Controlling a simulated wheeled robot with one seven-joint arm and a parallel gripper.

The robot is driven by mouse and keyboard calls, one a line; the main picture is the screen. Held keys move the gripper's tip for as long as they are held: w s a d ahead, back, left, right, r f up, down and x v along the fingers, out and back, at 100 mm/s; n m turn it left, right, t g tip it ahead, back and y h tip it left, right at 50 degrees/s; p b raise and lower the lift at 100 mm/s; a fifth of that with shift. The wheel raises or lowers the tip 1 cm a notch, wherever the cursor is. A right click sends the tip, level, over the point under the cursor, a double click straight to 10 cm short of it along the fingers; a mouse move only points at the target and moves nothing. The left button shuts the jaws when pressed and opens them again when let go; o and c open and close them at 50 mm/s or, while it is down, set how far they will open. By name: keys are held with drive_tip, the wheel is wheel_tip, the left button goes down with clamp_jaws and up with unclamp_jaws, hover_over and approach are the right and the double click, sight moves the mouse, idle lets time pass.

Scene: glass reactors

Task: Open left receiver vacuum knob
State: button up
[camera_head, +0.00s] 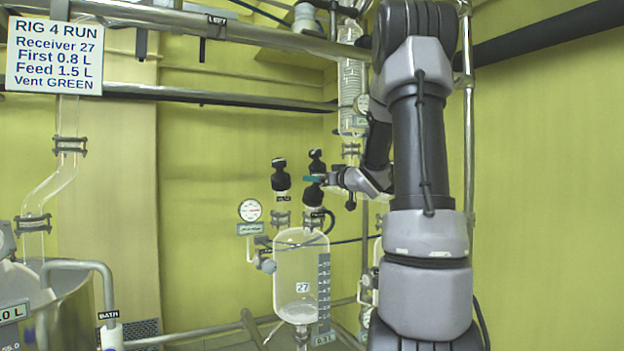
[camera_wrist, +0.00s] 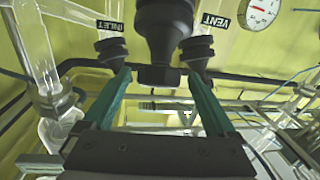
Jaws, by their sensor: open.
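The receiver vessel (camera_head: 301,270) is clear glass marked 27, in the head view's lower middle. Two black knobs stand above it, a left one (camera_head: 280,175) and a right one (camera_head: 316,160). Their small labels are not readable there. My gripper (camera_head: 313,180) reaches in from the right, its teal fingers at the right knob. In the wrist view my gripper (camera_wrist: 158,76) is open, with a large black knob (camera_wrist: 162,30) between or just beyond its fingers; I cannot tell if they touch. Two smaller black knobs sit beyond the fingertips, near upside-down INLET (camera_wrist: 110,25) and VENT (camera_wrist: 215,21) labels.
A round gauge (camera_head: 250,210) is left of the vessel. A metal rail (camera_head: 220,97) crosses above, and a glass condenser (camera_head: 352,95) hangs behind my arm. A sign (camera_head: 54,56) is at upper left. Another vessel and its pipework (camera_head: 75,267) fill the lower left.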

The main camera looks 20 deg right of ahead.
sight(310, 190)
drive_tip(key=shift+w+a, duration=0.15)
drive_tip(key=shift+w, duration=0.85)
drive_tip(key=shift+w+a, duration=0.15)
drive_tip(key=shift+w, duration=0.85)
drive_tip(key=c, duration=1.4)
drive_tip(key=shift+n+y, duration=0.3)
